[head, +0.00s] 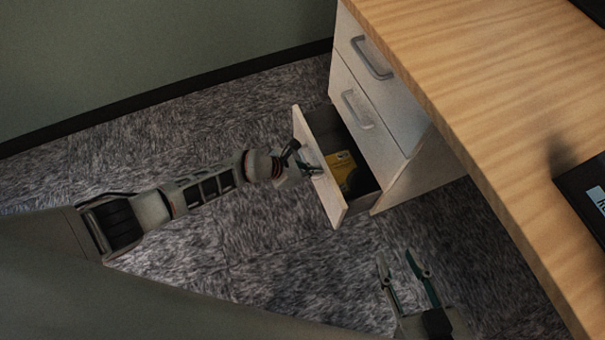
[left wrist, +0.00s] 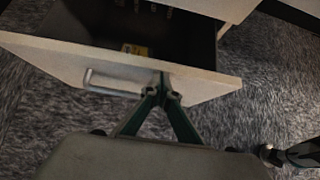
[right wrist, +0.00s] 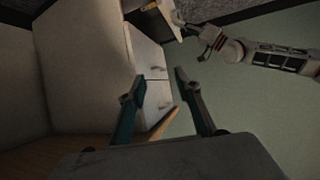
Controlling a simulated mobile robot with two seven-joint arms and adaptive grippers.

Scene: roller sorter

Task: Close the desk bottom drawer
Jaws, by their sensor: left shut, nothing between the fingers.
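The bottom drawer (head: 318,167) of the white desk cabinet (head: 375,95) is pulled partway out, with a dark interior and a yellow item (head: 342,170) inside. My left gripper (head: 312,170) is shut and empty, its fingertips at the outer face of the drawer front. In the left wrist view the shut fingertips (left wrist: 164,78) overlap the drawer front (left wrist: 210,84), just right of its handle (left wrist: 108,84). The exact contact is hard to tell. My right gripper (head: 397,262) is open and empty over the carpet, under the desk edge. Its spread fingers (right wrist: 158,85) also show in the right wrist view.
The wooden desktop (head: 470,70) overhangs at the right, with a dark device (head: 585,195) on it. The two drawers above, with grey handles (head: 371,58), are shut. Grey carpet (head: 240,240) is free around the drawer. A green wall (head: 150,50) stands behind.

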